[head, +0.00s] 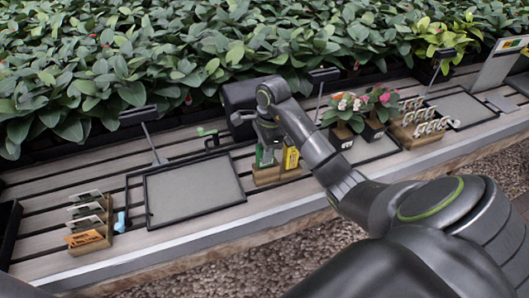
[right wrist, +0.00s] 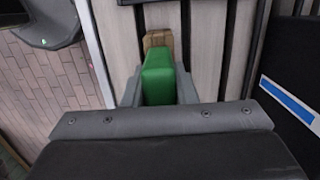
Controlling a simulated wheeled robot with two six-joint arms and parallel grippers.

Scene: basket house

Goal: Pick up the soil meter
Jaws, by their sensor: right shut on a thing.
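The green soil meter (head: 264,157) stands in a small wooden holder (head: 267,178) near the middle of the bench, beside a yellow packet-like item (head: 291,158). My right gripper (head: 268,143) reaches down from above and is shut on the green soil meter. In the right wrist view the green body (right wrist: 158,78) sits between the two grey fingers, with the wooden holder (right wrist: 158,40) just beyond it. I cannot tell whether the meter is still seated in the holder. The meter's lower part is hidden. My left gripper is not in view.
A framed grey tray (head: 193,190) lies left of the holder. Potted flowers (head: 343,133) and a wooden rack with pale tags (head: 425,130) stand to the right. A dark cylinder (head: 240,97) is behind. Dense plants (head: 200,50) line the back.

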